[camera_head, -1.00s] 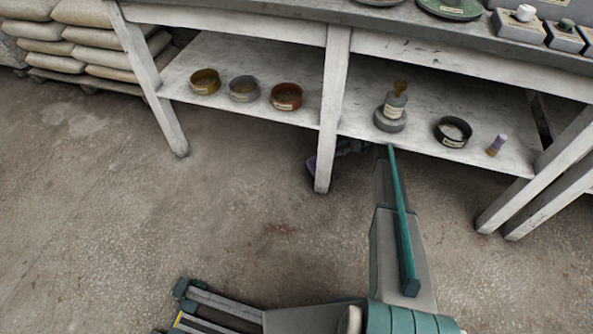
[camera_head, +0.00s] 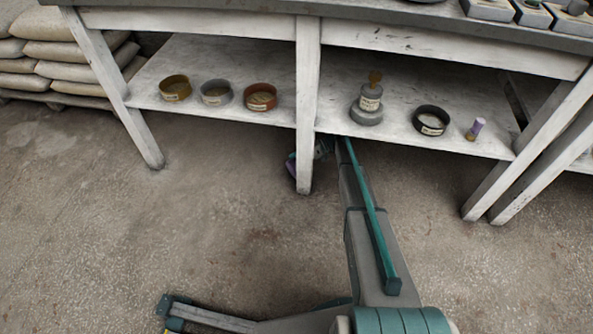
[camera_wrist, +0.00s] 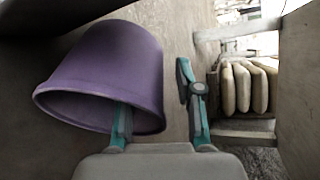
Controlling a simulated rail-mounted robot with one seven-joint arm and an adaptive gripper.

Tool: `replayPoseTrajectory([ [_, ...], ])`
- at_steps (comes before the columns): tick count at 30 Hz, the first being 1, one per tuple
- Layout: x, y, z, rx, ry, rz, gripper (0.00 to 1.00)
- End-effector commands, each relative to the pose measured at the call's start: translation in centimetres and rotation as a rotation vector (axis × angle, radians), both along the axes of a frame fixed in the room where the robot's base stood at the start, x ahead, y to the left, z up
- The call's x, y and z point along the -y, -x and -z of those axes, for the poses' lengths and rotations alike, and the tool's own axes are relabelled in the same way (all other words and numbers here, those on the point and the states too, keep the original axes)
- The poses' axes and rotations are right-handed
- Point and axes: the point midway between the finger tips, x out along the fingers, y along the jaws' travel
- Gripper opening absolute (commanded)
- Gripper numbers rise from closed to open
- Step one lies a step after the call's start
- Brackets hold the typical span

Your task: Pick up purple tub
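The purple tub (camera_wrist: 105,62) fills the left of the wrist view, its wide mouth facing my gripper. My gripper (camera_wrist: 153,88) is open. Its left finger overlaps the tub's mouth and looks to be inside the rim. Its right finger is outside, to the right of the tub's wall, with a visible gap. My gripper (camera_head: 320,151) is partly hidden there by that leg and the shelf.
The middle leg (camera_head: 306,120) stands close to my gripper. The low shelf (camera_head: 232,62) above carries several small dishes, a grey bottle (camera_head: 369,100) and a purple-capped vial (camera_head: 475,129). Stacked sacks (camera_head: 60,70) stand at left. The floor in front is open.

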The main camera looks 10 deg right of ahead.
Motion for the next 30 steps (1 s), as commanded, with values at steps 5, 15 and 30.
replayPoseTrajectory([
  [5, -0.67, 0.09, 0.18, -0.001, 0.0, 0.0, 0.35],
  [15, -0.61, 0.09, 0.16, -0.001, 0.0, 0.0, 0.0],
  [30, -0.61, 0.09, -0.05, 0.0, 0.0, 0.0, 0.0],
])
